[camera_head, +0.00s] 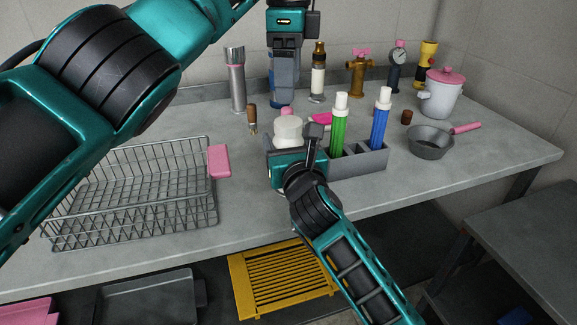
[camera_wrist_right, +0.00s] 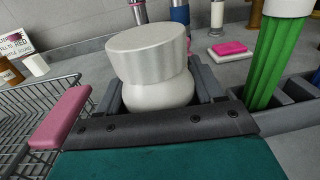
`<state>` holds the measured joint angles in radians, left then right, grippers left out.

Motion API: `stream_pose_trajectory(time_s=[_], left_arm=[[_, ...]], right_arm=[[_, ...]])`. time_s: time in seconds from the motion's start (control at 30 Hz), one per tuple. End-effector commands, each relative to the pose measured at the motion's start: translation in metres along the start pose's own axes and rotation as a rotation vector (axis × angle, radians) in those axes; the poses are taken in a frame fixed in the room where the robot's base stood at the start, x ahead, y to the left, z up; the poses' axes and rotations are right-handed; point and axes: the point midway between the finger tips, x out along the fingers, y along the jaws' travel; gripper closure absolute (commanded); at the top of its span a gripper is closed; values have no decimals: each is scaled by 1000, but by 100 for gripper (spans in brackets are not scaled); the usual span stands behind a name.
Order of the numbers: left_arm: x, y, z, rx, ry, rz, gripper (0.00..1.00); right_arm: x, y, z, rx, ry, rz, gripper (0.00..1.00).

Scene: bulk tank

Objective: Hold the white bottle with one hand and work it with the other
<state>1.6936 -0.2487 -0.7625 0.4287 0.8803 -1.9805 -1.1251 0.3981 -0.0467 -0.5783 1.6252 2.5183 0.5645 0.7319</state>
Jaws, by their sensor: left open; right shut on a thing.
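The white bottle (camera_head: 288,128) stands near the middle of the counter, its lower part hidden by my right gripper in the head view. In the right wrist view its wide white lid (camera_wrist_right: 148,52) sits above a rounded body. My right gripper (camera_head: 287,152) is shut on the bottle; grey jaws flank its body in the wrist view. My left gripper (camera_head: 284,82) points down, open, above and behind the bottle in the head view, apart from it. A small pink knob (camera_head: 287,111) shows just above the lid; I cannot tell whether it belongs to the bottle.
A grey caddy (camera_head: 362,164) with green (camera_head: 339,125) and blue (camera_head: 380,120) bottles stands close on the right. A wire basket (camera_head: 130,205) with a pink grip is on the left. A pan (camera_head: 430,145) and a white pot (camera_head: 440,97) stand farther right. Several items line the wall.

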Motion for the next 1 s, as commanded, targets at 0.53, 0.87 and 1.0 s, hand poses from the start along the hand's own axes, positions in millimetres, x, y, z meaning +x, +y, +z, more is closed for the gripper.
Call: stream_pose_trajectory(time_s=[0.53,0.87,1.0], left_arm=[[0,0,0,0,0,0,18],[-3,0,0,0,0,0,18],[-9,0,0,0,0,0,18]], right_arm=[[0,0,0,0,1,0,3],[-9,0,0,0,1,0,3],[-31,0,1,1,2,1,3]])
